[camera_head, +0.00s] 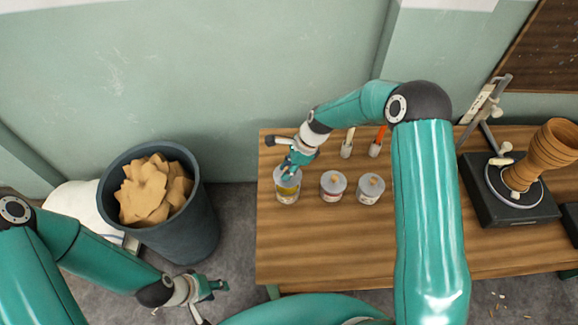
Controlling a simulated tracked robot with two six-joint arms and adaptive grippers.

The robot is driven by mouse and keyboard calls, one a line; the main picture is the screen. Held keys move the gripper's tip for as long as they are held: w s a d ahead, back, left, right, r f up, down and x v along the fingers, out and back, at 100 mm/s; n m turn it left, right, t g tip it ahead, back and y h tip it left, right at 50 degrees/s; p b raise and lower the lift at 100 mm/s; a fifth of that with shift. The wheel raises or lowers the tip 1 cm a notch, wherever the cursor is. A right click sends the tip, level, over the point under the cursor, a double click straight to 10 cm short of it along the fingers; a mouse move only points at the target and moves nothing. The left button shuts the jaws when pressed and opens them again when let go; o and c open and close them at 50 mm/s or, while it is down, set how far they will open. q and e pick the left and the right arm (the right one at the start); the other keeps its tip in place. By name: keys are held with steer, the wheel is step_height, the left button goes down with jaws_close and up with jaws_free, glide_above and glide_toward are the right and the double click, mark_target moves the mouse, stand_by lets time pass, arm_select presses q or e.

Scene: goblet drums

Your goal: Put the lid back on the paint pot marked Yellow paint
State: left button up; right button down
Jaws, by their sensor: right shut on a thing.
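The leftmost paint pot (287,196) stands near the left end of the wooden table. Its label is too small to read, but a yellowish tone shows at its top. My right gripper (289,176) points down over this pot and is shut on its lid, which the fingers mostly hide. I cannot tell whether the lid touches the rim. Two more grey pots, one in the middle (333,187) and one at right (370,189), have lids with tan knobs on. My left gripper (213,289) hangs low, left of the table, away from the pots; its fingers are unclear.
The wooden table (300,250) is bare in front of the pots. Two small holders with a pale (347,147) and an orange-handled tool (377,147) stand behind them. A goblet-shaped wooden piece (541,152) sits on a black stand at right. A dark bin (190,235) of wood pieces is left.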

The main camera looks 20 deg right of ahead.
steer(key=m, duration=0.1)
steer(key=w+f+m+t, duration=0.1)
steer(key=m, duration=0.2)
steer(key=shift+w+d+f+m+t+h, duration=0.2)
steer(key=shift+d+m+t+h, duration=0.1)
steer(key=shift+m+t, duration=0.1)
steer(key=shift+f+b, duration=2.4)
steer(key=shift+f, duration=0.65)
steer(key=shift+r, duration=0.1)
steer(key=shift+f, duration=0.2)
steer(key=shift+c, duration=2)
jaws_free()
steer(key=shift+w+r, duration=0.1)
steer(key=shift+a+r+p, duration=0.1)
steer(key=shift+r+p, duration=2.7)
steer(key=shift+r, duration=0.65)
